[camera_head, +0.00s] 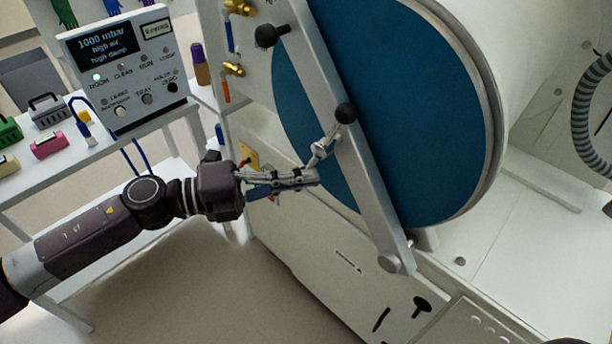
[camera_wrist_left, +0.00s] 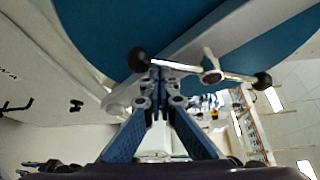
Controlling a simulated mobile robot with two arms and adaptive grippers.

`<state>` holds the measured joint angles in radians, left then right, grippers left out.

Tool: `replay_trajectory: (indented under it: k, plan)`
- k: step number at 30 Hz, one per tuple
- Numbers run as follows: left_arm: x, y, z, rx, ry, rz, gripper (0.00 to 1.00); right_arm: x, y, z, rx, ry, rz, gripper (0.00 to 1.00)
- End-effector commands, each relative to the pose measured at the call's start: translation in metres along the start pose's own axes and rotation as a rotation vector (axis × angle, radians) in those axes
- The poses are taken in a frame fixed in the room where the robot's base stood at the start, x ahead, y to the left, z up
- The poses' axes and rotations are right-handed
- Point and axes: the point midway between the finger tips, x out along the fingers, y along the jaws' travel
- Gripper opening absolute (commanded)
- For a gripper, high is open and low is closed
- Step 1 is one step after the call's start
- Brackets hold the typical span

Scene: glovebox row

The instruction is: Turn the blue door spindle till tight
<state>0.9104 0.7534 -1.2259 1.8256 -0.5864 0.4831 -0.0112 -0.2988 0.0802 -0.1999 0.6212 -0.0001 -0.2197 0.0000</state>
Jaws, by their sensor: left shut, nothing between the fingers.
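The blue round door (camera_head: 400,90) stands at the right of the head view, with a grey bar (camera_head: 345,140) across it. Its spindle (camera_head: 320,150) is a metal hub on that bar with a cross handle. One black ball end (camera_head: 345,113) points up. In the wrist view the spindle hub (camera_wrist_left: 211,76) shows, with black balls at both handle ends. My left gripper (camera_head: 316,177) is shut and empty, its tips just below the hub. In the wrist view its fingertips (camera_wrist_left: 160,76) overlap the handle beside the left ball; I cannot tell whether they touch.
A control box (camera_head: 130,65) reading "1000 mbar" stands on a white table at the left. Brass valves (camera_head: 235,70) and a black-knobbed lever (camera_head: 268,36) sit left of the door. A ribbed hose (camera_head: 590,110) hangs at far right. Floor below my left arm is clear.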

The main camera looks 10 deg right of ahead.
Motion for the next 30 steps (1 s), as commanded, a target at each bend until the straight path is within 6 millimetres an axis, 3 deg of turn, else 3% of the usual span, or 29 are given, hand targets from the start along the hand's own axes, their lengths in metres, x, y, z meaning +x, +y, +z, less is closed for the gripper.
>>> replay_trajectory:
  k: [20, 23, 30]
  plan:
    - [-0.003, 0.0, 0.002, -0.001, -0.003, -0.001, 0.0, -0.001, -0.001, 0.004, 0.0, -0.006, -0.001, 0.16]
    - [-0.013, 0.0, 0.003, -0.003, -0.005, 0.0, 0.0, -0.001, -0.001, 0.003, 0.0, -0.005, -0.001, 0.16]
    - [-0.062, 0.001, 0.002, -0.004, -0.005, 0.003, 0.0, -0.001, 0.0, 0.002, 0.0, -0.003, -0.001, 0.16]
